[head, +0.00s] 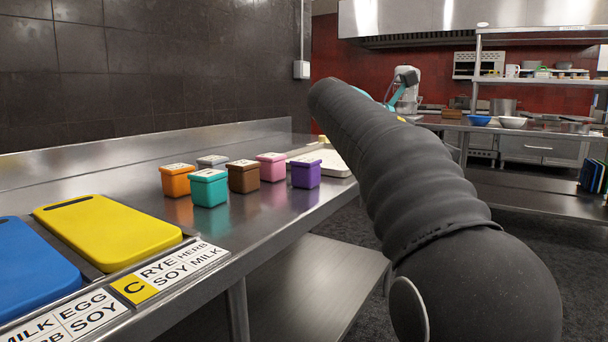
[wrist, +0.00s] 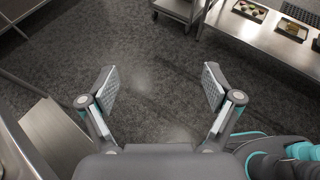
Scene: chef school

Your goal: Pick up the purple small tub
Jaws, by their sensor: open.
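The purple small tub (head: 306,173) stands on the steel counter (head: 262,222) in the head view, at the right end of a group of small lidded tubs and near the counter's front edge. Its lid is light on top with dark marks. In the wrist view my gripper (wrist: 158,88) is open and empty, its two pads wide apart over the dark floor. The purple tub does not show in the wrist view. In the head view my arm covers the middle right, and the gripper's fingers cannot be seen there.
Brown (head: 243,177), pink (head: 271,167), teal (head: 209,188), orange (head: 176,180) and grey tubs stand left of the purple one. A pale tray (head: 335,163) lies just behind it. Yellow (head: 107,232) and blue (head: 30,268) boards lie at the left. A lower shelf (head: 318,285) runs under the counter.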

